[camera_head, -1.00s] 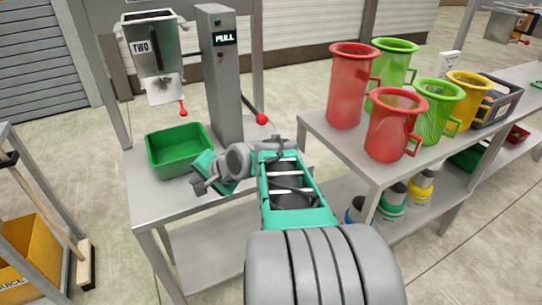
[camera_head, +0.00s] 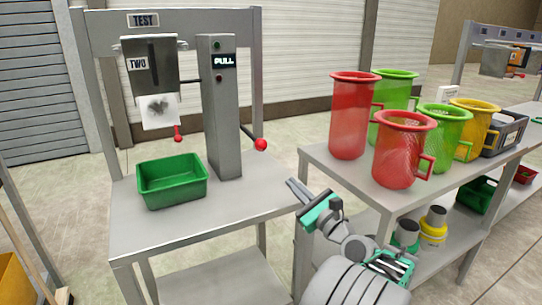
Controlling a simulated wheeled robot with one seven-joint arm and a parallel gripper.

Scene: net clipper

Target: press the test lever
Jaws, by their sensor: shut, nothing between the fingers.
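A grey column (camera_head: 219,110) with a "PULL" display stands on the test table (camera_head: 200,225), under a "TEST" sign (camera_head: 143,20). A dark lever with a red ball end (camera_head: 260,144) sticks out of its right side and slopes down. A grey box marked "TWO" (camera_head: 150,62) hangs left of the column, with a smaller red-tipped handle (camera_head: 178,136) below it. My gripper (camera_head: 290,184) is shut and empty. In the picture it is below and slightly right of the red ball, apart from it, at the table's right edge.
A green bin (camera_head: 172,180) sits on the table left of the column. A second table (camera_head: 345,175) at right carries red (camera_head: 348,115), green (camera_head: 444,122) and yellow (camera_head: 486,112) mesh jugs, close to my arm. The test table's front is clear.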

